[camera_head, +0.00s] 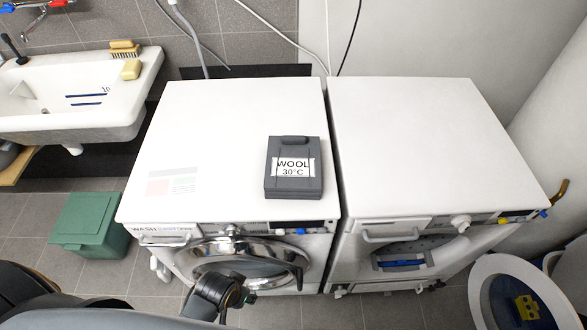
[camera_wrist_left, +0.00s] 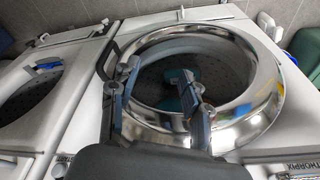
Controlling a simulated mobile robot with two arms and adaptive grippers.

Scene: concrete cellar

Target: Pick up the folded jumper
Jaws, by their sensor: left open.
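The folded jumper (camera_head: 294,168) is a dark grey, flat, boxy bundle with a white label reading "WOOL 30°C". In the head view it lies on the white top of the left washing machine (camera_head: 215,115), near its front right corner. My left gripper (camera_head: 222,292) is low in front of that machine's chrome-rimmed round door, below the jumper and well apart from it. In the left wrist view its two fingers (camera_wrist_left: 160,80) are spread before the chrome ring (camera_wrist_left: 245,62), with nothing seen between them. The jumper is not seen in the left wrist view. My right gripper is out of view.
A second white machine (camera_head: 420,130) stands close on the right, its top bare. A white-rimmed round object (camera_head: 490,268) is at lower right.

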